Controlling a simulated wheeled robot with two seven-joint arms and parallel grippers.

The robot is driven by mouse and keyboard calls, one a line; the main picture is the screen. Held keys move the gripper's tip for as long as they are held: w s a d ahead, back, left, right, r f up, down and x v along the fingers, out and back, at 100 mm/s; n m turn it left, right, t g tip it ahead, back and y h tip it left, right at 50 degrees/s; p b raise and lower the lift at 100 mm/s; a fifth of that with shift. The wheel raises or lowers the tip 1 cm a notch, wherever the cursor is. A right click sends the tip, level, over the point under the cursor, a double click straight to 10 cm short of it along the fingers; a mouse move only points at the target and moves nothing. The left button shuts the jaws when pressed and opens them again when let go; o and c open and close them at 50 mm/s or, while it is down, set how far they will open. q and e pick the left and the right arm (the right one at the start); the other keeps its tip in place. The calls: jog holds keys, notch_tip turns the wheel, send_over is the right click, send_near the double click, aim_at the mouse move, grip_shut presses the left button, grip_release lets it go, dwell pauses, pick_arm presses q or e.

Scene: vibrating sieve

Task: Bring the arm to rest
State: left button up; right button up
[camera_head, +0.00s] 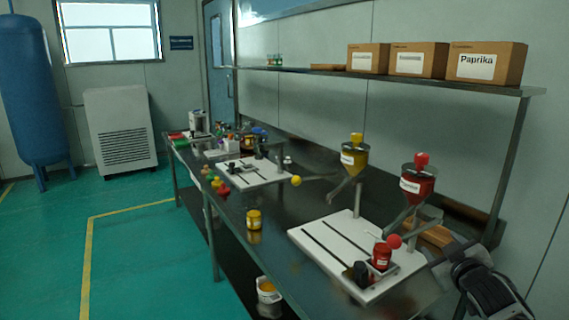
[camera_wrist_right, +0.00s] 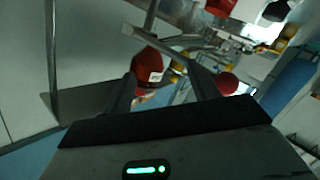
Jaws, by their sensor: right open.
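My right gripper (camera_head: 452,262) is at the lower right of the head view, beside the right end of the sieve stand. In the right wrist view its two fingers (camera_wrist_right: 162,82) are apart, with a red funnel (camera_wrist_right: 148,66) showing beyond the gap and nothing held. My left gripper is not in the head view. The stand's white base (camera_head: 340,262) carries a yellow funnel (camera_head: 354,158) and a red funnel (camera_head: 417,187). A red jar (camera_head: 381,256) stands upright on the base, near a red ball knob (camera_head: 394,241).
A dark table (camera_head: 290,215) runs to the back left. A yellow jar (camera_head: 254,219) stands on it, with a second white-based device (camera_head: 262,180) farther back. Cardboard boxes (camera_head: 418,60) sit on the shelf above. The green floor (camera_head: 140,250) at left is clear.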

jog(key=s+a+f+g+y, duration=0.3)
jog(key=s+a+f+y, duration=0.1)
jog(key=s+a+f, duration=1.1)
jog(key=s+a+f+m+g, duration=0.1)
jog(key=s+a+f, duration=0.2)
jog(key=s+a, duration=0.2)
jog(key=s+a+f+m+g+y, duration=0.1)
jog(key=s+a+f, duration=0.2)
jog(key=s+a, duration=0.3)
jog(key=s, duration=0.5)
jog(key=shift+s+g+y, duration=0.3)
